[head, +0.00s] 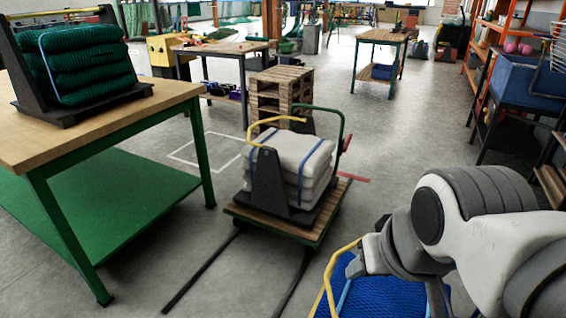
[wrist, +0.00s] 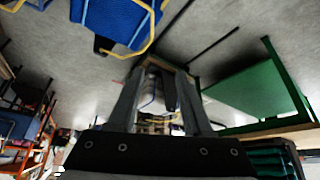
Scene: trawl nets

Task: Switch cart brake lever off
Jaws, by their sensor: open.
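The cart (head: 238,212) has a wooden deck with a green edge and a green push handle (head: 342,125) at its back right. It carries grey folded bundles (head: 302,152) with blue straps in a dark cradle. A small red part (head: 346,143) shows beside the handle, perhaps the brake lever; its setting is too small to tell. A red strip (head: 352,178) shows lower, right of the deck. In the wrist view my gripper (wrist: 160,72) is open and empty, with the cart's load (wrist: 153,88) far off between the fingers. My gripper is not clearly visible in the head view.
A wooden table (head: 110,127) with green netting (head: 85,62) stands at left. A blue net bundle (head: 385,297) in a yellow-framed holder lies near my arm. Pallets (head: 280,88) stand behind the cart. Dark rails run on the floor before it.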

